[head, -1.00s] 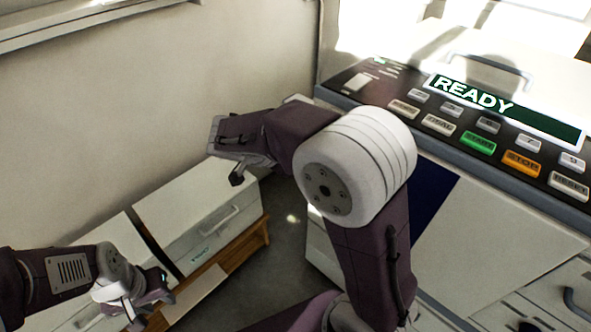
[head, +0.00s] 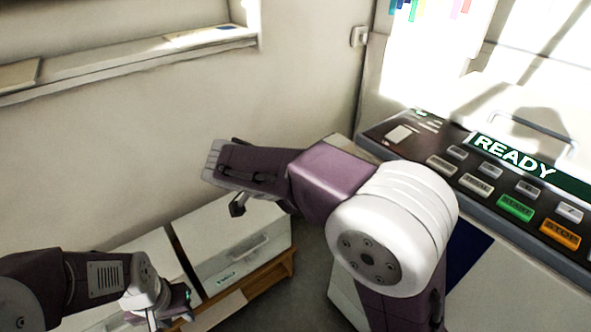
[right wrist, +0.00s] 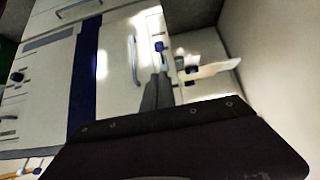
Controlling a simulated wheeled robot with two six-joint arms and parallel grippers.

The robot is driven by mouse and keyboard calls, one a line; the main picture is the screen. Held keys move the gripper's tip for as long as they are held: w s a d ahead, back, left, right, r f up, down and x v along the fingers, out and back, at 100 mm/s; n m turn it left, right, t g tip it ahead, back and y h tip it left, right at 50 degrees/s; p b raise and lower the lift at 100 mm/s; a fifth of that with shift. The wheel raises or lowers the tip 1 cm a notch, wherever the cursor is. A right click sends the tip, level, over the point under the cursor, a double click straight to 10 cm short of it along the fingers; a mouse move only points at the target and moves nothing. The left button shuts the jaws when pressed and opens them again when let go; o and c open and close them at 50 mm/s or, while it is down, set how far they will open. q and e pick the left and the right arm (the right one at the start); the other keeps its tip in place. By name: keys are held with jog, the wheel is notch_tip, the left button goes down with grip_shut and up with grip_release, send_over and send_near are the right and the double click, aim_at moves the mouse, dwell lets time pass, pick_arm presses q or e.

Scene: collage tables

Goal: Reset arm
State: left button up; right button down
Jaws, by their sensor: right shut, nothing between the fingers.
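My left gripper (head: 160,316) is at the bottom left of the head view, in front of low white cabinets, partly cut off by the lower edge. Whether its fingers are apart does not show clearly. My right arm rises at the lower right and bends to the left, its far end hanging over the white cabinets. In the right wrist view, the grey fingers of my right gripper (right wrist: 158,92) are together and empty. Behind them is a white front with handles.
A machine panel (head: 500,185) with a READY display and coloured buttons stands at the right. White drawer boxes (head: 225,235) rest on a wooden base (head: 268,274) by the wall. A ledge (head: 130,62) runs along the upper left.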

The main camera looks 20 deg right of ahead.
jog(key=s+d+f+m+g+y, duration=0.2)
jog(key=s+d+f+g, duration=0.2)
jog(key=s+d+f, duration=0.5)
jog(key=s+a+f+n+y, duration=0.55)
jog(key=f+n, duration=0.35)
jog(key=n, duration=0.2)
jog(key=w+a+r+n+t+p, duration=0.1)
jog(key=w+r+n+p, duration=0.2)
jog(key=r+p, duration=2.2)
jog(key=shift+n+t+y, duration=0.35)
jog(key=shift+n+t, duration=0.05)
jog(key=shift+n, duration=0.2)
